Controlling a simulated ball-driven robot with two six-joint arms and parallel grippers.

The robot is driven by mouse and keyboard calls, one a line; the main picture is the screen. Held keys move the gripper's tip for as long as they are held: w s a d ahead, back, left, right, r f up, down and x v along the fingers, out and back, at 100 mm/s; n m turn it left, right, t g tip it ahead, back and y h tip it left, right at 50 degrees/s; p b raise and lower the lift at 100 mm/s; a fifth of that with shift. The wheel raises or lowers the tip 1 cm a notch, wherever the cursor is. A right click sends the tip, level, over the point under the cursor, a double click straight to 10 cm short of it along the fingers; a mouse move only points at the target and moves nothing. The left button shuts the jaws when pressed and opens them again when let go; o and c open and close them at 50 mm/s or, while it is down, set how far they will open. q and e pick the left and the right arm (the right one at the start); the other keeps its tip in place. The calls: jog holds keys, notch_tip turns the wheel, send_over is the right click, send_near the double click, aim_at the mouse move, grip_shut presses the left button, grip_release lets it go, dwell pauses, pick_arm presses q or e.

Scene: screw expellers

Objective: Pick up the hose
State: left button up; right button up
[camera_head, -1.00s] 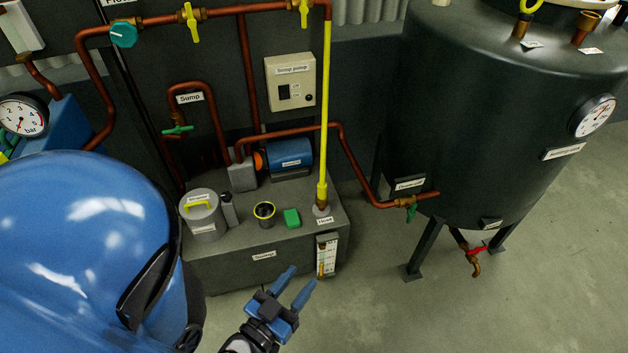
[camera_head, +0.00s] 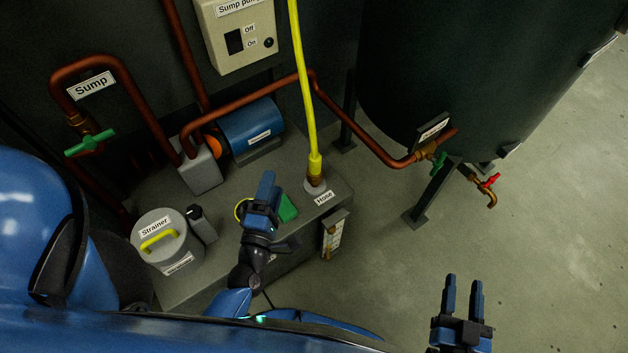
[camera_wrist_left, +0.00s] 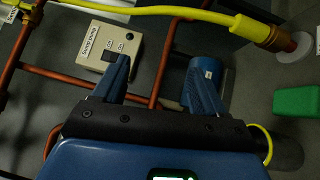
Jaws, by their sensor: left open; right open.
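The yellow hose (camera_head: 306,90) hangs down to a fitting that stands in a pale round collar on top of the grey sump, by the "Hose" label (camera_head: 324,197). My left gripper (camera_head: 265,188) is open and empty over the sump top, left of the hose's lower end and apart from it. In the left wrist view the hose (camera_wrist_left: 190,13) runs across the top, beyond the open left fingers (camera_wrist_left: 160,82), with its fitting at upper right. My right gripper (camera_head: 463,297) is open and empty over the floor at lower right.
A green block (camera_head: 288,208) lies beside my left gripper. The strainer (camera_head: 160,240), blue pump motor (camera_head: 251,126) and copper pipe (camera_head: 360,139) crowd the sump. The dark tank (camera_head: 470,70) stands at upper right. The floor (camera_head: 560,230) at right is clear.

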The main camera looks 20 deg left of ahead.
pick_arm(q)
jog(key=w+d+f+n+b, duration=0.2)
jog(key=w+f+n+b, duration=0.5)
jog(key=f+n, duration=0.35)
jog(key=n+g+b, duration=0.1)
jog(key=n+b, duration=0.4)
jog(key=n, duration=0.1)
send_near(314, 170)
jog(key=w, duration=0.3)
jog(key=shift+n+y, duration=0.3)
jog(key=shift+n, duration=0.15)
jog(key=w, duration=0.3)
jog(key=w+a, duration=0.1)
jog(key=shift+w+r, duration=0.25)
jog(key=shift+w, duration=0.1)
jog(key=shift+w+a+f+b, duration=0.1)
jog(key=shift+w+b, duration=0.15)
jog(key=shift+w, duration=1.05)
jog(key=shift+w+a+f+b, duration=0.15)
jog(key=shift+w+b, duration=0.1)
jog(key=shift+w, duration=1.5)
pick_arm(e)
notch_tip(314, 170, down, 16)
jog(key=shift+r, duration=0.2)
pick_arm(q)
jog(key=shift+c, duration=0.5)
jog(key=c, duration=1.2)
